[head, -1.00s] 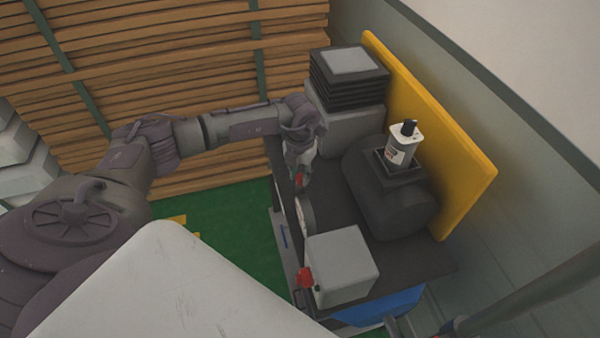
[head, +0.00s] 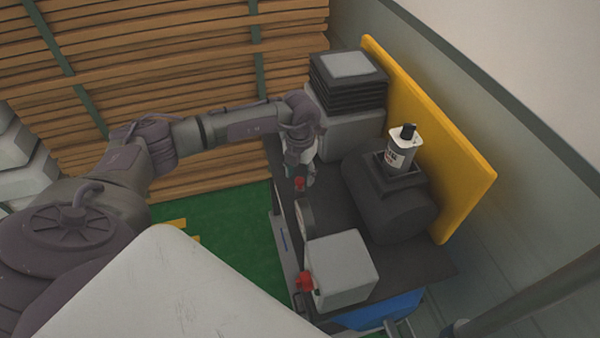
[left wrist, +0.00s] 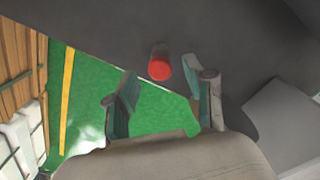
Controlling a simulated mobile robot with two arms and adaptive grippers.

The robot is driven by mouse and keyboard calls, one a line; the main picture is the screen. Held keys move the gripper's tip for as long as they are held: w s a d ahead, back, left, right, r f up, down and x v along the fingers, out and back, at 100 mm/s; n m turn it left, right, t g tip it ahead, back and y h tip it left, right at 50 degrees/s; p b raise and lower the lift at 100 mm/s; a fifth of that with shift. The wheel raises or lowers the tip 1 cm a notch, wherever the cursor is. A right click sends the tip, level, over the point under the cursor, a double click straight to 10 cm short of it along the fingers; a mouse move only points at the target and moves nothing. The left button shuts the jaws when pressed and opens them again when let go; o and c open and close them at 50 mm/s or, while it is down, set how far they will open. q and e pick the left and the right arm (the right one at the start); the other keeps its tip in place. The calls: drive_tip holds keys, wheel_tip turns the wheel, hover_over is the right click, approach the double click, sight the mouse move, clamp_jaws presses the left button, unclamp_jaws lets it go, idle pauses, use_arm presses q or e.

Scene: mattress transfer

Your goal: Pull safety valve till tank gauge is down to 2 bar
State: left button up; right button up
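A red valve knob (head: 299,183) stands at the left edge of the dark machine top, and it shows in the left wrist view (left wrist: 159,66). My left gripper (head: 301,175) is beside it, pointing down from the arm. In the left wrist view my left gripper (left wrist: 163,85) has its two fingers apart. The red knob lies between and just beyond the fingertips, with no clear contact. A round gauge (head: 305,215) stands in front of the knob, seen nearly edge-on, so its reading cannot be made out. My right gripper is not seen.
A grey box (head: 342,265) with a red part (head: 305,282) stands near the front of the machine. A black cylinder (head: 388,205) carries a white bottle (head: 402,152). A ribbed block (head: 348,78) and a yellow panel (head: 440,150) bound the back and right side.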

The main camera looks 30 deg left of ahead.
use_arm(q)
drive_tip(key=shift+r, duration=0.1)
wheel_tip(320, 180, up, 12)
idle(0.5)
drive_tip(key=shift+f, duration=0.2)
